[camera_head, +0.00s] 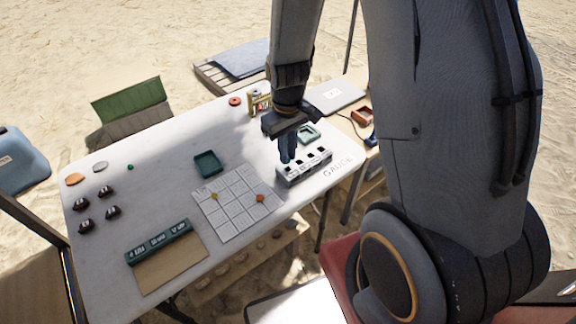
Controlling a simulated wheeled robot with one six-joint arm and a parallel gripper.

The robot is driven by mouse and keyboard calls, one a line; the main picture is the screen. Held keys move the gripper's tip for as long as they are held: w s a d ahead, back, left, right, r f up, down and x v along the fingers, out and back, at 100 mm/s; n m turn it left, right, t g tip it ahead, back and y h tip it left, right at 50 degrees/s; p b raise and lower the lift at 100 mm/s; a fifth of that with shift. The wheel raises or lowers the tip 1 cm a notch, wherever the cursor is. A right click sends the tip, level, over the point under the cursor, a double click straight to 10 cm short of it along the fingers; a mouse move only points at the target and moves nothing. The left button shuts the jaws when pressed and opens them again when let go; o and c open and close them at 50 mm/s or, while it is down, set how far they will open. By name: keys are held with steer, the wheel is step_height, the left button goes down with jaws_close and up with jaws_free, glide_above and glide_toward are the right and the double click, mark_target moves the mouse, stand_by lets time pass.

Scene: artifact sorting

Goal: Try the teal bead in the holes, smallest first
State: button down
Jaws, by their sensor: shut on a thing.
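My gripper (287,158) points down at the left end of the pale gauge block (318,172), close above it or touching it; I cannot tell which. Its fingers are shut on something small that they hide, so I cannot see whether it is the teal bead. The gauge block has a row of dark holes along its top, and "GAUGE" is written on the table beside it. A small green bead-like thing (130,167) lies at the table's far left; its exact shade is unclear.
A pale grid board (236,222) carries a yellowish piece (214,196) and a reddish one (260,198). A green tray (208,163) stands behind it, and a green labelled rack (158,242) is at front left. Dark knobbed objects (83,204) stand at left.

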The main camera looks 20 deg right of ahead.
steer(key=shift+r+p, duration=0.95)
steer(key=shift+r, duration=0.4)
